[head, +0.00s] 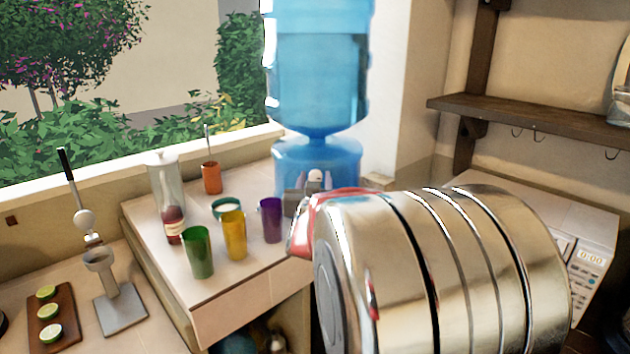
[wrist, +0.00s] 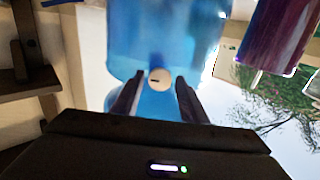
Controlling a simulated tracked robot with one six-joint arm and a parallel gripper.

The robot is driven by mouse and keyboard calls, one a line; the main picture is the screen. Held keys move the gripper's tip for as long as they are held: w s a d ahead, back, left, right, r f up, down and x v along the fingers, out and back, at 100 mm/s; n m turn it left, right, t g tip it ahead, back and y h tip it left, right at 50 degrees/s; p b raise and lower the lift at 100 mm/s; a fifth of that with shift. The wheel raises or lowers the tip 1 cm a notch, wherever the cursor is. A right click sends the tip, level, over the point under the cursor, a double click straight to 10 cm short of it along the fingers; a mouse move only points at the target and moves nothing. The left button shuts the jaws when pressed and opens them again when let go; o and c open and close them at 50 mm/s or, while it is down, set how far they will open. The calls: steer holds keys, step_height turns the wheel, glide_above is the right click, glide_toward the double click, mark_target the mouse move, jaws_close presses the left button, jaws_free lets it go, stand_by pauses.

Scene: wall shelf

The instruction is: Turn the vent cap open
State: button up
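The vent cap (wrist: 159,77) is a small round cream knob with a short dark mark, on the front of the blue water dispenser (wrist: 120,45). The wrist view is upside down. My gripper (wrist: 158,88) is open, with one dark finger on each side of the cap and a narrow gap to each. I cannot tell how far the fingertips are from the cap in depth. In the head view the cap (head: 316,175) shows pale on the base of the dispenser (head: 318,75), just above my gripper (head: 299,198), partly hidden by my arm.
Purple (head: 270,219), yellow (head: 234,235) and green (head: 198,252) cups stand on the counter (head: 230,300) left of my gripper, with a bottle (head: 168,200) behind. A wooden shelf (head: 540,118) is at the right. My arm hides much of the right counter.

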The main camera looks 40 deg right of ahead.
steer(key=c, duration=0.8)
steer(key=shift+n, duration=0.4)
steer(key=n, duration=0.8)
steer(key=shift+w+a, duration=0.1)
steer(key=shift+a, duration=0.05)
steer(key=n, duration=0.6)
steer(key=shift+f, duration=0.15)
steer(key=n, duration=0.5)
steer(key=shift+a+f, duration=0.1)
steer(key=shift+f, duration=0.05)
steer(key=shift+n, duration=0.4)
steer(key=shift+f, duration=0.1)
